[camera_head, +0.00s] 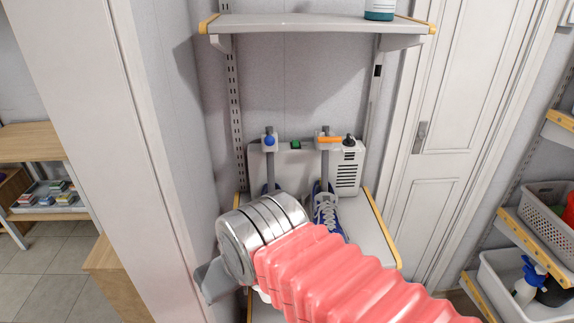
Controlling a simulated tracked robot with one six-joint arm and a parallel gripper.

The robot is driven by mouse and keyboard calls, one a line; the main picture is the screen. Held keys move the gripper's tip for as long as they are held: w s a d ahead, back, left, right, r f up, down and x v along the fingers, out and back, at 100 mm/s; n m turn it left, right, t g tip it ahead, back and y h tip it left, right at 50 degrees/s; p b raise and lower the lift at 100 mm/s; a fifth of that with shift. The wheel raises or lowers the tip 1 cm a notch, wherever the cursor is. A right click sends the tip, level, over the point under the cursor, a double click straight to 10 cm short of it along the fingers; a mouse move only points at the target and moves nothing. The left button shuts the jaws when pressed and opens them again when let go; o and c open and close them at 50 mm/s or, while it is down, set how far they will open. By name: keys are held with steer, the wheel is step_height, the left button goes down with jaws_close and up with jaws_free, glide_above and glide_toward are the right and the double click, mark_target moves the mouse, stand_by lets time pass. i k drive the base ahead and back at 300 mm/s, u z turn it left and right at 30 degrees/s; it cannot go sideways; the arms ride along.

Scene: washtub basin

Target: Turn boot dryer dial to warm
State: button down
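The boot dryer (346,173) is a white box with a slatted vent, standing against the back wall on the lower shelf. Two upright posts rise in front of it, with blue shoes (326,207) at their lower ends. Along its top show a blue knob (269,141), a green switch (295,145), an orange lever (328,139) and a black knob (348,140). I cannot tell which one is the dial, nor read any marks. My gripper (212,281) is in the lower foreground, pointing left, apart from these controls; its fingers are mostly hidden.
An upper shelf (310,24) with a teal-based bottle (380,9) hangs above the dryer. A wall panel stands close on the left and a white door (455,130) on the right. Baskets (545,215) stand at far right. Space above the dryer is clear up to the upper shelf.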

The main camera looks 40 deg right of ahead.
mark_target(349, 141)
steer(key=z, duration=1.55)
